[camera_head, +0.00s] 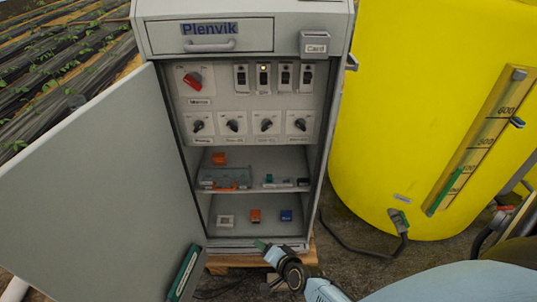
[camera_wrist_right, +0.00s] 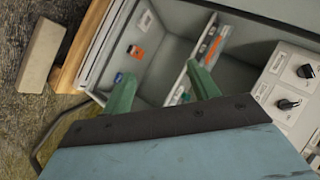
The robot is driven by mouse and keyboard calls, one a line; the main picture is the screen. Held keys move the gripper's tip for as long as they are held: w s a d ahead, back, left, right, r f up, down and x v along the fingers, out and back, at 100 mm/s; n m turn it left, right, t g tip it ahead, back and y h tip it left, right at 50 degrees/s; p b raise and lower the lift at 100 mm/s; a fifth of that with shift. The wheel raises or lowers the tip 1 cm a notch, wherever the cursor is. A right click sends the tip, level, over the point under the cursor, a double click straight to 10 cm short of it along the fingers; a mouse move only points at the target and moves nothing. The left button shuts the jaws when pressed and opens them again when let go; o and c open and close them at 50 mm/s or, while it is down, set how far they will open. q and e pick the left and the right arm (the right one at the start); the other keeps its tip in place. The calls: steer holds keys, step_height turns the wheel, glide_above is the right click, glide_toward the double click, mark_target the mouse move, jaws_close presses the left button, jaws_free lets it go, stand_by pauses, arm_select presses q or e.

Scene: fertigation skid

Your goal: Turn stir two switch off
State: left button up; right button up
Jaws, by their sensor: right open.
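The control panel sits in the upper part of an open grey cabinet (camera_head: 169,225). Its top row has several rocker switches: first (camera_head: 241,78), second (camera_head: 263,77), third (camera_head: 285,76) and fourth (camera_head: 306,75). A small yellow light shows at the top of the second. I cannot read their labels, so I cannot tell which is stir two. My right gripper (camera_head: 264,247) is low in front of the cabinet, well below the panel. In the right wrist view its green fingers (camera_wrist_right: 162,88) are apart and empty. My left gripper is not in view.
A red rotary switch (camera_head: 193,80) and a row of black knobs (camera_head: 233,125) share the panel. Shelves below hold small boxes, including an orange one (camera_head: 255,216). The open door (camera_head: 90,190) blocks the left; a yellow tank (camera_head: 420,100) stands right.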

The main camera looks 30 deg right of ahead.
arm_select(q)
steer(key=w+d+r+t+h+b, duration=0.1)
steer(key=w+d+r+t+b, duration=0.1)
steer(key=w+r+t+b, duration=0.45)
arm_select(e)
steer(key=w+d+r+m+t+h+p, duration=0.1)
steer(key=w+d+r+m+t+p, duration=0.2)
steer(key=w+r+m, duration=0.4)
steer(key=m+t+h+b, duration=0.5)
steer(key=m+t+b, duration=0.1)
steer(key=m+b, duration=0.45)
glide_toward(267, 129)
steer(key=v, duration=0.5)
steer(key=shift+n, duration=0.25)
steer(key=b+x, duration=0.1)
steer(key=x, duration=1.1)
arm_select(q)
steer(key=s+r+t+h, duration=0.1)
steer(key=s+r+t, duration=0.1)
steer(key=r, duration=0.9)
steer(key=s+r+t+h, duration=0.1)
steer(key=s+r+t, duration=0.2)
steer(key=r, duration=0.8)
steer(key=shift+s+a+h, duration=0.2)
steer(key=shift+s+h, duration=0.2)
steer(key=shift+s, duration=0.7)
arm_select(e)
steer(key=shift+w+d+r, duration=0.2)
steer(key=shift+w+r, duration=0.05)
steer(key=shift+w, duration=0.35)
